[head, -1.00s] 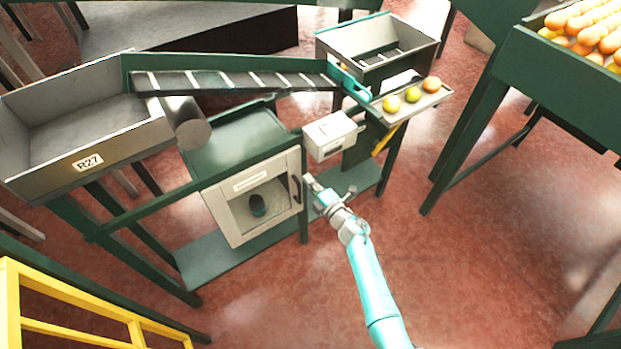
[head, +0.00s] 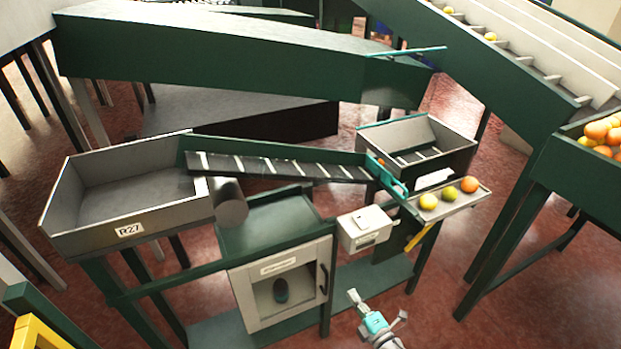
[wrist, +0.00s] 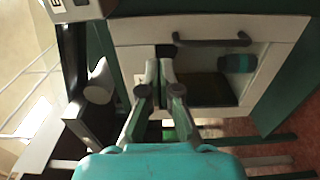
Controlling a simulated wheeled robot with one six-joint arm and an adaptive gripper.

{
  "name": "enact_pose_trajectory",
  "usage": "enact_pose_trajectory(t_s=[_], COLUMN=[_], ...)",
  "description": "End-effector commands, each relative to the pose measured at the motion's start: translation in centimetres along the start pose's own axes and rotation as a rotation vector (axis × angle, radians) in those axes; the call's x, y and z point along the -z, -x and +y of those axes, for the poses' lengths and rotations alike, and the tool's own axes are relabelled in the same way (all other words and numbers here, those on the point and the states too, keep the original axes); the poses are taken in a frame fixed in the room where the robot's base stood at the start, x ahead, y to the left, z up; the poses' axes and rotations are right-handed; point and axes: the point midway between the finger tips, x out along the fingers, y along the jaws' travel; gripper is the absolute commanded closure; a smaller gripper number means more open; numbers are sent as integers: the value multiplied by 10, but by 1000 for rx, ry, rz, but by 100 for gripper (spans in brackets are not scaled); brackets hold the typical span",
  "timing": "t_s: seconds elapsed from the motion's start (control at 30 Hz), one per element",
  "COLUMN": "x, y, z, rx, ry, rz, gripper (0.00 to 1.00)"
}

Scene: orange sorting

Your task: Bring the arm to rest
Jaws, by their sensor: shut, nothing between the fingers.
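My gripper (head: 353,296) is at the bottom of the head view, in front of the green sorting stand and to the right of its white cabinet (head: 240,300). In the wrist view my gripper (wrist: 160,68) has its fingers together with nothing between them. The cabinet shows behind the fingers there, with its dark handle and a window with a dark round object (wrist: 237,63) inside. The fingers look apart from the cabinet, though the gap is hard to judge. Most of my arm is below the head view's edge.
A small white box (head: 364,228) and a tray (head: 455,203) with several fruits stand above my gripper in the picture. A grey bin (head: 150,215) marked R27 is at left. A green crate of oranges (head: 590,180) is at right. Red floor (head: 440,290) lies open right of my gripper.

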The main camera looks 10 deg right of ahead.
Motion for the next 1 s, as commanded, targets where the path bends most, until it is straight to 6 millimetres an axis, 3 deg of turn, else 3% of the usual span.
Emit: enact_pose_trajectory(t_s=[0.17, 0.27, 0.67, 1.0], x=[7, 21, 86, 124], y=[11, 34, 172, 284], z=[-2, -4, 15, 57], rx=[-5, -14, -69, -87], ry=[-31, -98, -520, -891], rz=[-8, -27, -145, -255], gripper=[100, 100, 100, 100])
